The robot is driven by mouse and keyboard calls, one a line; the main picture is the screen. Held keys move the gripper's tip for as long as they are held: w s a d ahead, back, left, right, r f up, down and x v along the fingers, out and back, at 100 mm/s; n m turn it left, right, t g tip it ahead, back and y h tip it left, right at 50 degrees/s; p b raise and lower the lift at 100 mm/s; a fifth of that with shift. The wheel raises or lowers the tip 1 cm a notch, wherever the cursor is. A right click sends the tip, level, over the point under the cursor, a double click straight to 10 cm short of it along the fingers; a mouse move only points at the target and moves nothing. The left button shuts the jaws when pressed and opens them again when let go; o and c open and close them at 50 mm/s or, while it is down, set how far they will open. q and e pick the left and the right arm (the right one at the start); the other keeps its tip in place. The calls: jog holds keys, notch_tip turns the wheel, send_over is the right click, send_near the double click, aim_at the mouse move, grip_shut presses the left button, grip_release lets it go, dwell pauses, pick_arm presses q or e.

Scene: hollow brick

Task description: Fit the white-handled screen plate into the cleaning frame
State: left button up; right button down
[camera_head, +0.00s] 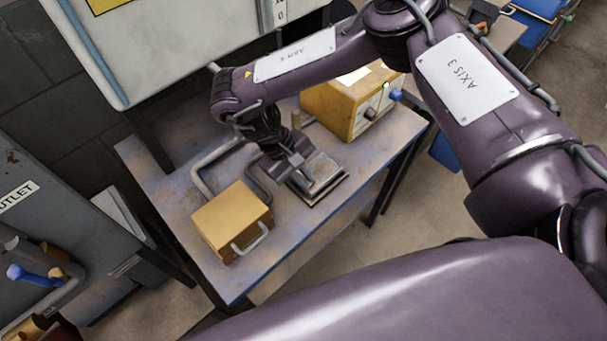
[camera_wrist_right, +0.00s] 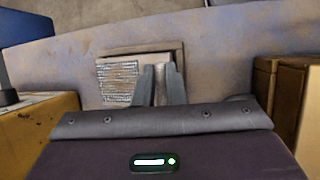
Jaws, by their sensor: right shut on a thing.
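The cleaning frame (camera_head: 329,194) is a dark square rim on the blue-grey table. In the right wrist view its brown rim (camera_wrist_right: 180,48) shows ahead of my fingers. The screen plate (camera_head: 325,167) is a pale square at the frame, and its grey mesh (camera_wrist_right: 117,82) shows left of the fingers. My right gripper (camera_head: 309,179) points down over the plate and is shut on its handle, a pale strip between the fingertips (camera_wrist_right: 158,72). The fingers hide most of the handle. I cannot tell whether the plate is seated or just above the rim. My left gripper is not in view.
A yellow box with a metal handle (camera_head: 229,217) stands left of the frame. A yellow box with knobs (camera_head: 345,103) stands behind it. Bent grey pipe (camera_head: 203,180) lies near the left box. The table's front edge is close to the frame. A grey cabinet (camera_head: 190,35) rises behind the table.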

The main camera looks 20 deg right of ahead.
jog(key=shift+f+b, duration=0.5)
jog(key=shift+f, duration=0.35)
dwell(0.5)
jog(key=c, duration=1.4)
grip_release()
jog(key=v, duration=0.7)
jog(key=shift+r, duration=0.35)
jog(key=shift+a, duration=0.1)
